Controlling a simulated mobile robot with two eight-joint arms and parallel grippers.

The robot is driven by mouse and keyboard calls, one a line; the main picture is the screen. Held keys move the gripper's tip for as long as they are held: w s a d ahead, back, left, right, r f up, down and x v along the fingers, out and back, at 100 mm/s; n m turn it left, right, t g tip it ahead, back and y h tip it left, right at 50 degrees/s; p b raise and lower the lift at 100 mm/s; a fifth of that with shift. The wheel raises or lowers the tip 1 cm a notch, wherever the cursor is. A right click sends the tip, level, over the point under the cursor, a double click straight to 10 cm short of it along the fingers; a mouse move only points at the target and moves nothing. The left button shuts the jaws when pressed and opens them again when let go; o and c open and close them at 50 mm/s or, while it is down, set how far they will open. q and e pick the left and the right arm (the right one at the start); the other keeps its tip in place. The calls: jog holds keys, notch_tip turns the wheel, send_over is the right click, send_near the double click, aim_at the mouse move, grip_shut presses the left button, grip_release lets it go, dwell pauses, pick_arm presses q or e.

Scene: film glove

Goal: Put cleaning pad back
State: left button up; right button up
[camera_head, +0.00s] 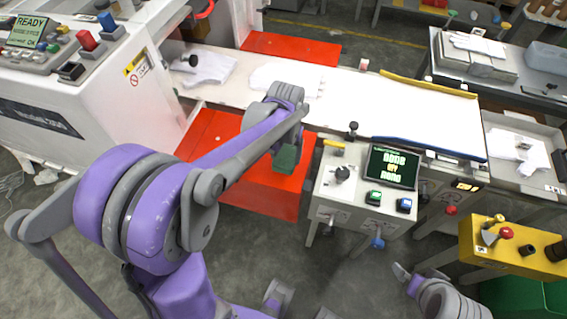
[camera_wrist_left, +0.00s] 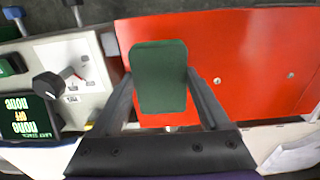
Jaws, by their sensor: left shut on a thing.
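A dark green cleaning pad (camera_wrist_left: 160,75) sits between the two fingers of my left gripper (camera_wrist_left: 160,98) in the left wrist view. The gripper is shut on it. In the head view the pad (camera_head: 287,157) shows small and partly hidden below my left wrist, and the fingers there are mostly hidden by the arm. The pad is over the red panel (camera_head: 212,142), left of the control box (camera_head: 350,210). I cannot tell its height above the panel. Parts of my right arm show at the lower right of the head view; I cannot make out its fingers clearly.
The control box carries a dark screen (camera_head: 393,167), knobs and buttons close right of the pad. A white machine (camera_head: 90,95) stands left. A yellow box (camera_head: 515,249) with knobs is at right.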

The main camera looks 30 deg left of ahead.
aim_at(285, 163)
pick_arm(q)
jog(key=shift+f, duration=2.2)
jog(key=shift+f+b, duration=0.2)
jog(key=shift+b, duration=0.15)
jog(key=o, duration=1.3)
jog(key=shift+s+r, duration=0.1)
jog(key=shift+r, duration=0.1)
